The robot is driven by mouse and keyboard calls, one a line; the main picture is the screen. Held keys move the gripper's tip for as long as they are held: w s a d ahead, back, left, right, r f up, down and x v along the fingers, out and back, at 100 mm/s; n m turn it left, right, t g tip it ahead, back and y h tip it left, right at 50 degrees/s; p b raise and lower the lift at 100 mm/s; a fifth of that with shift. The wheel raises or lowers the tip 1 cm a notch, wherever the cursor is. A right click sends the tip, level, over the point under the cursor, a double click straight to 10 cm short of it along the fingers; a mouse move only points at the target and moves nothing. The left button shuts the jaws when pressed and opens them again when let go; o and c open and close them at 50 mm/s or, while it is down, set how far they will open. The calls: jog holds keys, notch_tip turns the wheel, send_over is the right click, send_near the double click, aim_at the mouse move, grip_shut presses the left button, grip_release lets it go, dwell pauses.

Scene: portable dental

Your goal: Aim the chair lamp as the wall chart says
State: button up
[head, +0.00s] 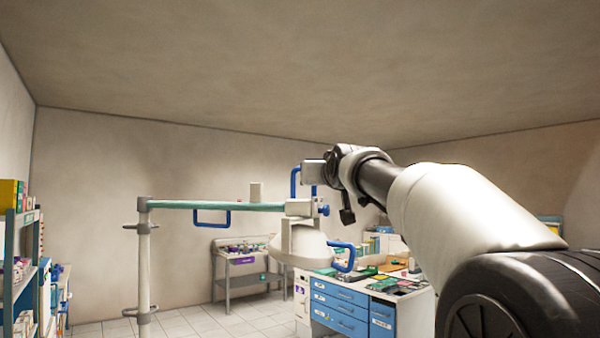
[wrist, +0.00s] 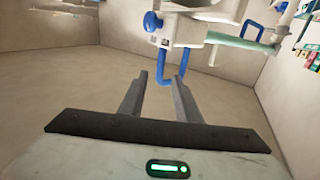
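The chair lamp has a white rounded head (head: 303,245) with a blue side handle (head: 345,258). It hangs at the end of a teal arm (head: 215,205) on a white post (head: 144,260). A blue upright handle (head: 295,182) rises above the lamp joint, beside a blue knob (head: 323,209). In the wrist view, the lamp hangs upside down with its blue handle (wrist: 187,62) just beyond my fingertips. My gripper (wrist: 160,78) is open, fingers apart; whether the handle lies between them I cannot tell. No readable wall chart shows.
A blue-drawer cabinet (head: 340,303) with clutter on top stands below the lamp. A grey cart (head: 243,280) stands at the back wall and a shelf (head: 22,265) at the left. A partly hidden panel (head: 550,222) hangs on the right wall.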

jog(key=w, duration=0.2)
jog(key=w+p, duration=0.1)
jog(key=w, duration=0.1)
jog(key=w+p, duration=0.1)
jog(key=w, duration=0.1)
jog(key=shift+w+a+r, duration=0.1)
jog(key=shift+w+a, duration=0.1)
jog(key=shift+a, duration=0.05)
jog(key=shift+w+p, duration=0.4)
jog(key=shift+w, duration=0.25)
grip_shut()
